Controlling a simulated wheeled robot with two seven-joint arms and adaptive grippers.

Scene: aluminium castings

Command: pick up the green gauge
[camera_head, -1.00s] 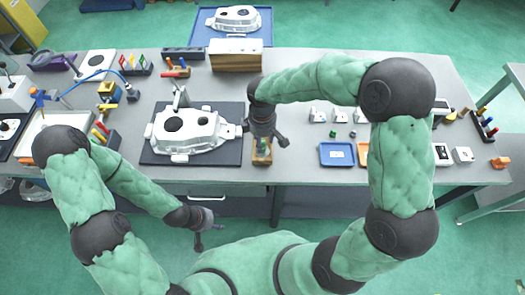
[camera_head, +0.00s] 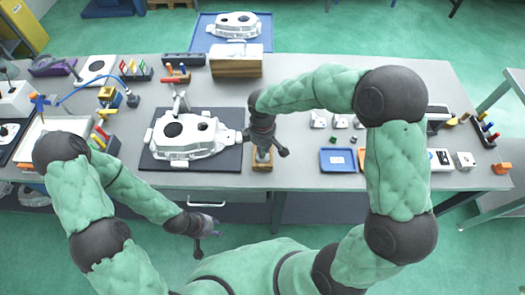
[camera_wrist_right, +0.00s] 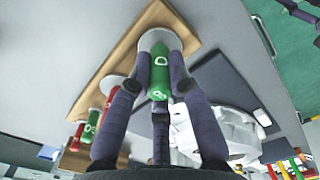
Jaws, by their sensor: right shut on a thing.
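The green gauge (camera_wrist_right: 158,72) is a small cylinder with white markings, standing between the fingers of my right gripper (camera_wrist_right: 158,84) in the right wrist view. The gripper is shut on it. A pale round disc and the wooden block (camera_wrist_right: 130,40) show just beyond it; I cannot tell whether the gauge is clear of the block. In the head view my right gripper (camera_head: 267,148) is over the wooden block (camera_head: 262,165) near the table's front edge and hides the gauge. My left gripper (camera_head: 207,233) is empty, with fingers spread, in front of the table.
Another green gauge (camera_wrist_right: 92,122) and a red gauge (camera_wrist_right: 76,134) stand close by on the block. A white casting (camera_head: 188,135) on a dark mat (camera_head: 232,155) lies just left of my right gripper. A blue tray (camera_head: 338,161) is to the right.

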